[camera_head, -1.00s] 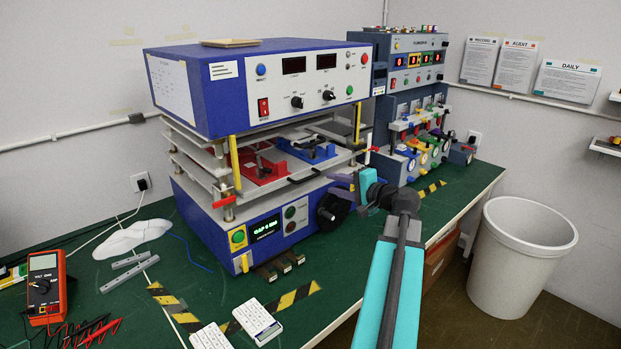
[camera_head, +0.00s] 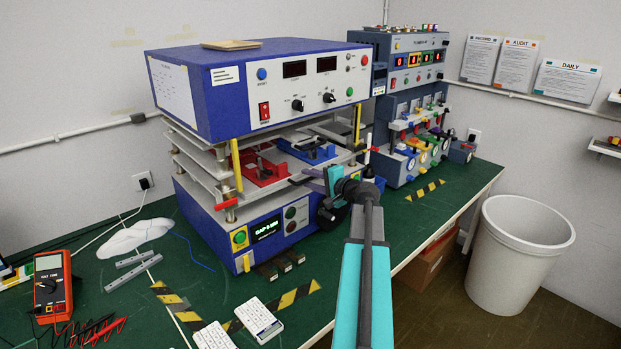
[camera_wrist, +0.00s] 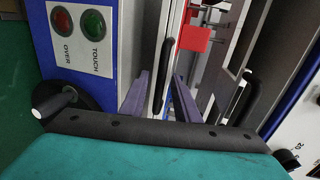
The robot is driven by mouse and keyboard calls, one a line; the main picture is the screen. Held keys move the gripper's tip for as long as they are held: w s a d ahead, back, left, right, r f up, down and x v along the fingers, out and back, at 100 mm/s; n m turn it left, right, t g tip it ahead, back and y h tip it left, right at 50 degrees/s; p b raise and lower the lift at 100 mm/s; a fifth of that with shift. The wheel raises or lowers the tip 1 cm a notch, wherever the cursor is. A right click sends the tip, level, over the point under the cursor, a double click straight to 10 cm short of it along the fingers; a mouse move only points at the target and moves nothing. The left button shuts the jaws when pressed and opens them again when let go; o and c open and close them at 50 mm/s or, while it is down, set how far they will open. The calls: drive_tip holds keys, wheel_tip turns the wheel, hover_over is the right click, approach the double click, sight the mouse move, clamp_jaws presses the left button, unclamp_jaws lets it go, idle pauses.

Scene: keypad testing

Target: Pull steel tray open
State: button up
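The steel tray (camera_head: 247,190) is a grey plate in the middle of the blue test machine, bearing a red fixture (camera_head: 262,172) and a blue fixture (camera_head: 308,151). My gripper (camera_head: 308,178) is at the tray's front edge. In the wrist view its two purple fingers (camera_wrist: 161,75) are apart, with a black bar handle (camera_wrist: 163,75) showing between their tips. No contact with the handle is visible, and its depth between the fingers is hard to tell. A second black handle (camera_wrist: 242,100) shows to the right of the fingers.
A black knob (camera_wrist: 62,103) and red and green buttons (camera_wrist: 78,22) are left of my gripper in the wrist view. The machine's blue upper housing (camera_head: 225,105) overhangs the tray. A multimeter (camera_head: 52,285) and calculator (camera_head: 258,320) lie on the green bench. A white bin (camera_head: 515,275) stands at right.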

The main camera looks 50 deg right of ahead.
drive_tip(key=shift+w, duration=0.15)
clamp_jaws()
drive_tip(key=shift+a+f, duration=0.1)
